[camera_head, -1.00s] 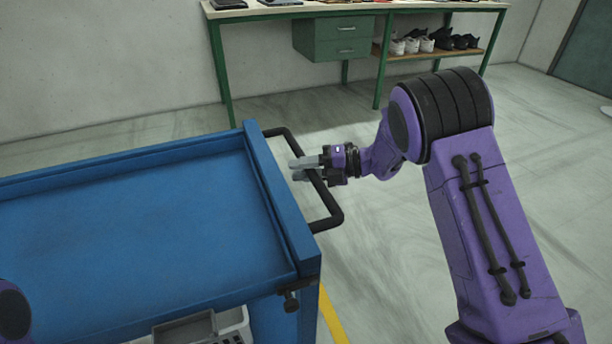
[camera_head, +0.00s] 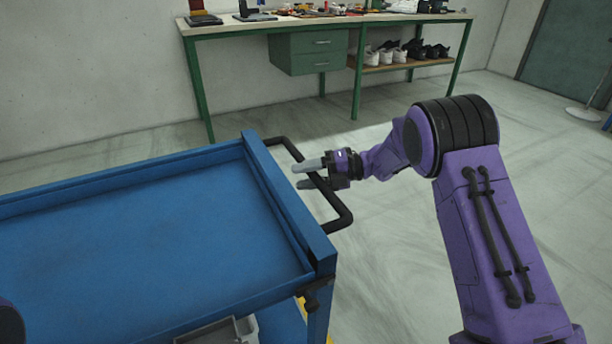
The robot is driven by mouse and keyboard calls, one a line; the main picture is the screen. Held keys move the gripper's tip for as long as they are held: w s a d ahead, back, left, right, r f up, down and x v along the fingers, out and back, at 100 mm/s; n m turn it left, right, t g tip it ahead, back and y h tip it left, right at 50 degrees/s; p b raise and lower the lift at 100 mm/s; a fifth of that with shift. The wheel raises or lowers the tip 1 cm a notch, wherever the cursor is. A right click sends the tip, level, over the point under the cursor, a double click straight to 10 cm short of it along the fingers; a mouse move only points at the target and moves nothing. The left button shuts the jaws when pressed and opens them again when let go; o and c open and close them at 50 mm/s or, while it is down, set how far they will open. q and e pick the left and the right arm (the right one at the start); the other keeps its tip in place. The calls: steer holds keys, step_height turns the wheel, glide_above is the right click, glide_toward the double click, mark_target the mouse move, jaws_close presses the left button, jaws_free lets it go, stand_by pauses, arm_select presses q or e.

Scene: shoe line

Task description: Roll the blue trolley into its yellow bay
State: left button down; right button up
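The blue trolley (camera_head: 140,240) fills the lower left, its flat top empty. Its black handle (camera_head: 338,222) sticks out from the right end. My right gripper (camera_head: 303,177) is at the handle, one finger on each side of the bar, and looks shut on it. The bar between the fingers is partly hidden. My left gripper is out of view; only a bit of purple arm shows at the lower left edge.
A green workbench (camera_head: 230,29) with drawers and a shelf of shoes (camera_head: 400,52) stands along the back wall. Open grey floor (camera_head: 390,250) lies between the trolley and the bench and to the right. A grey bin (camera_head: 222,332) sits below the trolley's top.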

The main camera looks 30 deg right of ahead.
steer(key=p+v, duration=0.1)
steer(key=v, duration=0.9)
steer(key=shift+d, duration=0.25)
steer(key=shift+r, duration=0.1)
